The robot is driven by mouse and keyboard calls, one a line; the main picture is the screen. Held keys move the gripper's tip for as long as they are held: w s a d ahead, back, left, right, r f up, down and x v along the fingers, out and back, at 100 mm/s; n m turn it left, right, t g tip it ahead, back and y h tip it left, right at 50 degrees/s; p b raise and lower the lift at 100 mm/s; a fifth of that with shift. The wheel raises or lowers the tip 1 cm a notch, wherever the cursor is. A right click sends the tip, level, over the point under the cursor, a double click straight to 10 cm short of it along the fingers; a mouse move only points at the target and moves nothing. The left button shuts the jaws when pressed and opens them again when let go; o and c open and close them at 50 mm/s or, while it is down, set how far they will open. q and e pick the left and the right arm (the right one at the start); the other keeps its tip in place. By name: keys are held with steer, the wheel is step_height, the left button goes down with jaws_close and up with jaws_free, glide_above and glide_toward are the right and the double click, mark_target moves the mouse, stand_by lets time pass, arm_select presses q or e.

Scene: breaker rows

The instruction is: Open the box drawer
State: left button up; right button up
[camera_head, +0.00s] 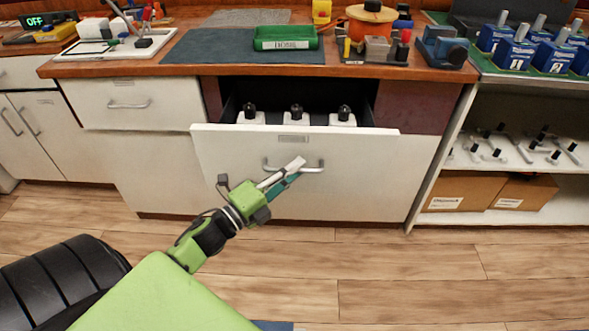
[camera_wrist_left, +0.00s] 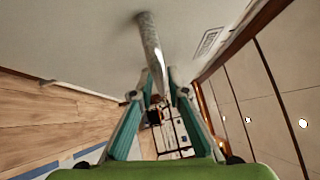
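The drawer with a wide white front (camera_head: 225,150) stands pulled out below the wooden counter. Several white items with black tops (camera_head: 297,115) show inside its dark interior. Its grey bar handle (camera_head: 316,169) is on the front, under a small label plate. My left gripper (camera_head: 294,168) is at the handle, its fingers drawn together around the bar. In the left wrist view the handle (camera_wrist_left: 150,45) runs between the two teal fingertips (camera_wrist_left: 159,76). Part of the handle is hidden behind the fingers in the head view. My right gripper is not in view.
A closed white drawer (camera_head: 90,103) is to the left. A green tray (camera_head: 286,38) and tools sit on the counter (camera_head: 350,71). At right, an open shelf (camera_head: 535,180) holds handle-like parts and cardboard boxes (camera_head: 463,191). The wooden floor (camera_head: 420,270) in front is clear.

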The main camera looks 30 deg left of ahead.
arm_select(q)
steer(key=v, duration=1.2)
steer(key=shift+f, duration=0.1)
stand_by(0.4)
